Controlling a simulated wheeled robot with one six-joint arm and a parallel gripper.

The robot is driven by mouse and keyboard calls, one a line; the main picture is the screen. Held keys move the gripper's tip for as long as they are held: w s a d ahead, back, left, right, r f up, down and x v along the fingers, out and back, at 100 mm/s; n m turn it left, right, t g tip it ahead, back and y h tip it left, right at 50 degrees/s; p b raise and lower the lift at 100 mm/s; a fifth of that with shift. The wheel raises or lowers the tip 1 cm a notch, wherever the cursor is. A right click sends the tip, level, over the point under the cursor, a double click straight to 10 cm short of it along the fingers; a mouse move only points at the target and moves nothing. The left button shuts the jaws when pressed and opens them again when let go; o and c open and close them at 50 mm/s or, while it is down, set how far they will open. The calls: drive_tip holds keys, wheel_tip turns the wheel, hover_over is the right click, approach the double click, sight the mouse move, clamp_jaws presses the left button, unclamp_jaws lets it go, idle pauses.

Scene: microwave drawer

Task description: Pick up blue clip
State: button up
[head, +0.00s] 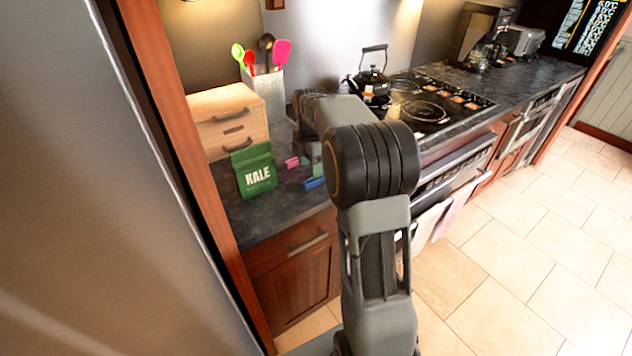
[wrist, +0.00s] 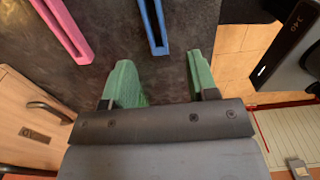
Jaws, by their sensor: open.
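The blue clip (head: 314,183) lies on the dark countertop near its front edge, just below my gripper (head: 310,162) in the head view. In the wrist view the blue clip (wrist: 154,24) is at the top centre, with its far end cut off by the frame. My gripper (wrist: 158,70) shows two green fingers, spread apart and empty. The clip's near end lies ahead of the gap between the fingertips, and nothing is between them. In the head view my arm hides part of the gripper.
A pink clip (wrist: 64,30) lies left of the blue one. A green KALE bag (head: 253,172) and a wooden drawer box (head: 226,118) stand to the left. A utensil holder (head: 266,92) is behind. The stove (head: 428,110) with a kettle (head: 372,84) is to the right.

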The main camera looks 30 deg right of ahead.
sight(310, 179)
drive_tip(key=shift+w+a+f, duration=0.1)
drive_tip(key=shift+w+f, duration=0.05)
drive_tip(key=shift+f, duration=2.95)
clamp_jaws()
drive_tip(key=shift+r, duration=0.15)
